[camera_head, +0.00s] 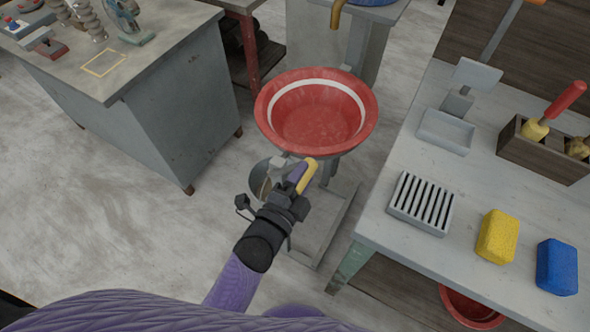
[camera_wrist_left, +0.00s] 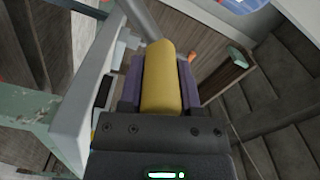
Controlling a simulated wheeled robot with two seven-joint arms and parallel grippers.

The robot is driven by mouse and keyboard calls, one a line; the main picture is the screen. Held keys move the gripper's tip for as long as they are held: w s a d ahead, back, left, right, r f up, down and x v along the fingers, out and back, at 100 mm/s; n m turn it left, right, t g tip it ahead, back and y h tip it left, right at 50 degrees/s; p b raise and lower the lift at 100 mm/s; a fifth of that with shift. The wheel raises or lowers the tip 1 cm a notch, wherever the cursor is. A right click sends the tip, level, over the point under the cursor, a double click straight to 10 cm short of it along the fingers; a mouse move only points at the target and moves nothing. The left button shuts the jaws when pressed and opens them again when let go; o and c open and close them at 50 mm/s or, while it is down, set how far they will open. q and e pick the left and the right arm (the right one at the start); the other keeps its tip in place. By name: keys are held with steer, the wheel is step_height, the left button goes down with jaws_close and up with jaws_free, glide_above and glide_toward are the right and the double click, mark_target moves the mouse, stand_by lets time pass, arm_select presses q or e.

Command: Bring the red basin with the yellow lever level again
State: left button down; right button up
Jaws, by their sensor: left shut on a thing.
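The red basin (camera_head: 318,112) with a white band inside its rim stands on a grey stand in the middle of the head view. It looks empty; I cannot tell for sure how far it tilts. The yellow lever (camera_head: 308,172) sticks out below the basin's near side. My left gripper (camera_head: 299,180) is shut on the lever, just below and in front of the basin. In the left wrist view the yellow lever (camera_wrist_left: 161,78) lies between the purple fingers, with a grey rod running on from its far end. My right gripper is not in view.
A grey table on the right holds a slotted soap dish (camera_head: 423,203), a yellow sponge (camera_head: 497,236), a blue sponge (camera_head: 557,267) and a wooden tool box (camera_head: 543,150). A grey cabinet (camera_head: 185,110) stands left. A brass spout (camera_head: 337,14) hangs behind the basin. Floor at left is clear.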

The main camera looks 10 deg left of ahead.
arm_select(q)
steer(key=shift+s+d+f, duration=0.15)
steer(key=shift+d+f, duration=0.15)
steer(key=shift+f, duration=0.15)
steer(key=shift+c, duration=1.4)
jaws_free()
steer(key=shift+d, duration=0.1)
steer(key=v, duration=1)
steer(key=shift+p, duration=0.45)
